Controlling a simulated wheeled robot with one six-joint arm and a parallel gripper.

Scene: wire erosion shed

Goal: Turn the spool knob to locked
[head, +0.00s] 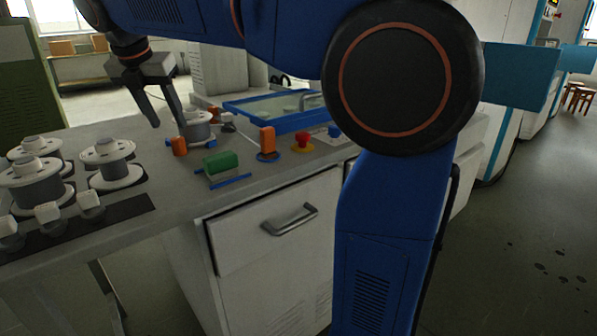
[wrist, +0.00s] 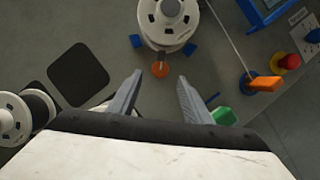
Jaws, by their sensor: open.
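The spool knob (head: 179,146) is a small orange piece on the bench top, just in front of a mounted white and grey spool (head: 198,130). In the wrist view the knob (wrist: 160,69) shows as an orange round piece below the spool (wrist: 167,22), between two blue blocks. I cannot tell its lock position. My gripper (head: 167,127) is open and empty, pointing down over the bench near the knob. In the wrist view the fingertips (wrist: 160,77) lie to either side of the knob, apparently above it and not touching.
An orange lever (head: 267,142), a green block (head: 221,165), a red button (head: 302,141) and a blue-framed tray (head: 270,106) stand to the right. Several loose spools (head: 109,160) stand at left. A drawer handle (head: 290,219) juts from the bench front.

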